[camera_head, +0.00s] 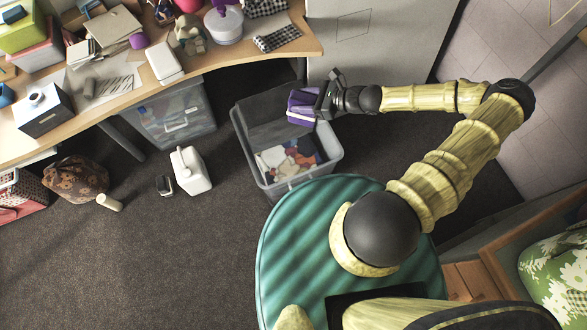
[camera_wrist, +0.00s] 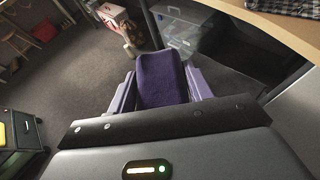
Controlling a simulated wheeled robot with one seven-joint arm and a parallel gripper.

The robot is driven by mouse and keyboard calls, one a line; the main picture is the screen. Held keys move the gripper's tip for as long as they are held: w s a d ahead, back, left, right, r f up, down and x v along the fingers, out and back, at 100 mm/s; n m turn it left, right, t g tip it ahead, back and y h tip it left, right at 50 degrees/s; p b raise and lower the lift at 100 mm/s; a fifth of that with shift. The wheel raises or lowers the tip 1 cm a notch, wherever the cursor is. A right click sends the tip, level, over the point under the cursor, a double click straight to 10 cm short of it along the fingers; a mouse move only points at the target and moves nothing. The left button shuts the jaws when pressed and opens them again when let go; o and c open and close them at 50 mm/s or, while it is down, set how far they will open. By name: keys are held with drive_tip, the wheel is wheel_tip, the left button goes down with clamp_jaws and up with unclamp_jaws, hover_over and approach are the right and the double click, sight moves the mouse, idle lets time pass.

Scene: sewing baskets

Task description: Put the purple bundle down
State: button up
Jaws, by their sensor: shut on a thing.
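The purple bundle (camera_head: 302,106) is held in my gripper (camera_head: 322,100), over the back right part of a grey open bin (camera_head: 331,155) on the floor. In the wrist view the purple bundle (camera_wrist: 161,79) fills the space between the two fingers of my gripper (camera_wrist: 160,90), which are shut on it. The bin holds folded cloth pieces (camera_head: 288,158) in white, orange and blue. How high the bundle is above the cloth is hard to tell.
A wooden desk (camera_head: 300,42) crowded with boxes and sewing things curves above the bin at the back left. A clear lidded box (camera_head: 172,118) stands under it. A white jug (camera_head: 190,170) stands on the floor left of the bin. Open carpet lies at the lower left.

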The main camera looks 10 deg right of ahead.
drive_tip(key=w+a+f+n+g+b, duration=0.1)
drive_tip(key=a+f+b, duration=0.2)
drive_tip(key=f+b, duration=0.8)
drive_tip(key=w+a+f+n+g+b, duration=0.1)
drive_tip(key=a+f+b, duration=0.3)
drive_tip(key=f+b, duration=0.7)
drive_tip(key=w+a+f+n+g+y+b, duration=0.1)
drive_tip(key=a+f+n+b, duration=0.1)
drive_tip(key=f+b, duration=0.9)
drive_tip(key=shift+w+a+g+b, duration=0.35)
drive_tip(key=shift+a+g+b, duration=0.05)
drive_tip(key=shift+a+b, duration=0.25)
drive_tip(key=shift+f+b, duration=1.1)
drive_tip(key=shift+f, duration=1.35)
drive_tip(key=shift+f, duration=0.1)
wheel_tip(320, 180, down, 5)
drive_tip(key=shift+r+b, duration=0.1)
drive_tip(key=shift+b, duration=1.15)
drive_tip(key=shift+w, duration=0.1)
